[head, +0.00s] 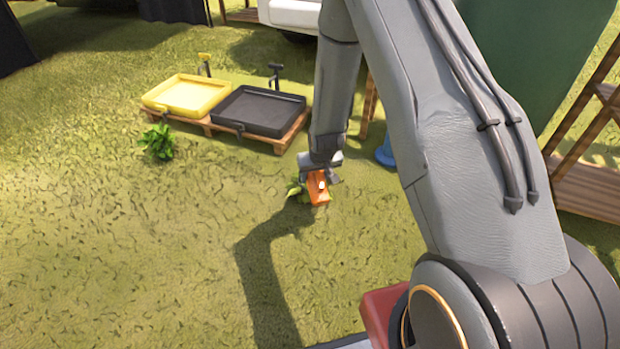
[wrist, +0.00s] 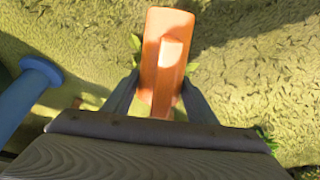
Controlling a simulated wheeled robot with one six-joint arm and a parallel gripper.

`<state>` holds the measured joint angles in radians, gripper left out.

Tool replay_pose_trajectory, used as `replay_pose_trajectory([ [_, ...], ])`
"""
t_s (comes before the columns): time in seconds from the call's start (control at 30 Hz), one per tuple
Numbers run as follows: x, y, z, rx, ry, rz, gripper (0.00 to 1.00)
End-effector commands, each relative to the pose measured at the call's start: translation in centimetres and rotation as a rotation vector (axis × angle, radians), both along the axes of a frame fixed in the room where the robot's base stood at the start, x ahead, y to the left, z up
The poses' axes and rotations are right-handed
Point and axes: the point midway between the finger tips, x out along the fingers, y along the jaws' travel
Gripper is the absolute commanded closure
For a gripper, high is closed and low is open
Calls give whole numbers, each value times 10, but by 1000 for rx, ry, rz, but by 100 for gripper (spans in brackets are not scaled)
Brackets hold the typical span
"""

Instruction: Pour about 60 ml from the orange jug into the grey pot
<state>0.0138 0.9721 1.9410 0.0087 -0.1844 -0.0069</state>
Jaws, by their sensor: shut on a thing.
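The orange jug (head: 319,188) is in my gripper, over the grass near the middle of the head view. My gripper (head: 321,172) is shut on it. In the wrist view the jug (wrist: 165,55) stands out between the two fingers of my gripper (wrist: 160,100). Green leaves show beside and behind the jug in both views; what they grow from is hidden. I cannot make out a grey pot in either view. Whether liquid is in the jug or leaving it cannot be seen.
A yellow tray (head: 187,95) and a black tray (head: 258,110) sit on a wooden pallet (head: 278,142). A green plant (head: 158,142) is on the grass in front. A blue object (head: 385,152) stands right of my gripper, also at the wrist view's left (wrist: 25,95). Grass at left is clear.

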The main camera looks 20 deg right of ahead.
Motion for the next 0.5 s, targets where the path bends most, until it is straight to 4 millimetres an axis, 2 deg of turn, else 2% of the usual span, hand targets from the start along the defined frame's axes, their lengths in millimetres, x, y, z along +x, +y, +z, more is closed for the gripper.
replay_pose_trajectory([
  [0.17,-6,0,-5,-2,-101,0,74],
  [0.5,-8,0,-7,-2,-149,0,74],
])
